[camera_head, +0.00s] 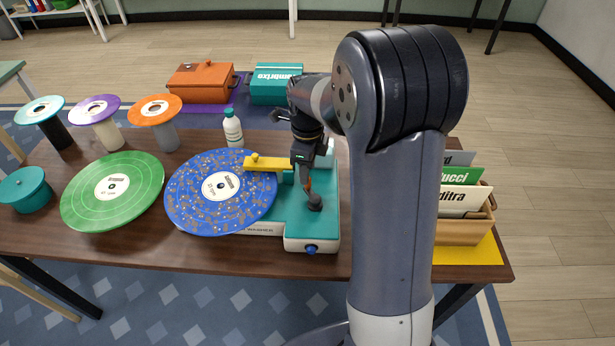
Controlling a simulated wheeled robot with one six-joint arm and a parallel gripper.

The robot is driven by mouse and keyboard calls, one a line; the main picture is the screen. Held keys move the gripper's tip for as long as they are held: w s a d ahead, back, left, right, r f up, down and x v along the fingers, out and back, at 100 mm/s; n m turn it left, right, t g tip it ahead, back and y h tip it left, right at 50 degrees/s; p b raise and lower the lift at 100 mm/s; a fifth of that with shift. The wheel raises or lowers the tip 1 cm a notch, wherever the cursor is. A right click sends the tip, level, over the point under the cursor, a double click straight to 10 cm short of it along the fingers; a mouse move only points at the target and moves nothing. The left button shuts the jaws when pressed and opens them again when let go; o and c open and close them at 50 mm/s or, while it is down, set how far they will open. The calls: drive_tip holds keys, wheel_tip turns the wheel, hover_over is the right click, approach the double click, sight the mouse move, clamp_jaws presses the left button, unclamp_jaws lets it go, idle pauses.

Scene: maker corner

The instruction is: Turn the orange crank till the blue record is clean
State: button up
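The blue record (206,212) lies flat on the record washer (297,219), a teal and white machine. Brownish specks are spread over the record's blue surface around its white label. A yellow arm (266,163) of the washer reaches over the record's upper right edge. My gripper (307,180) points down over the washer's right part, right of the record. A small bit of orange, likely the orange crank (308,184), shows at its fingertips, above a dark round hub (315,202). The rest of the crank is hidden, and I cannot tell whether the fingers are closed on it.
A green record (85,205) and a teal pot (26,194) are at the left. Three records on stands (150,117) and a white bottle (233,131) stand behind. A wooden record crate (462,231) is right of my arm. Orange (201,84) and teal (273,88) cases lie beyond the table.

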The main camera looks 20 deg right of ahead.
wheel_tip(320, 180, up, 6)
drive_tip(key=shift+r, duration=0.15)
drive_tip(key=shift+d, duration=0.1)
idle(1.1)
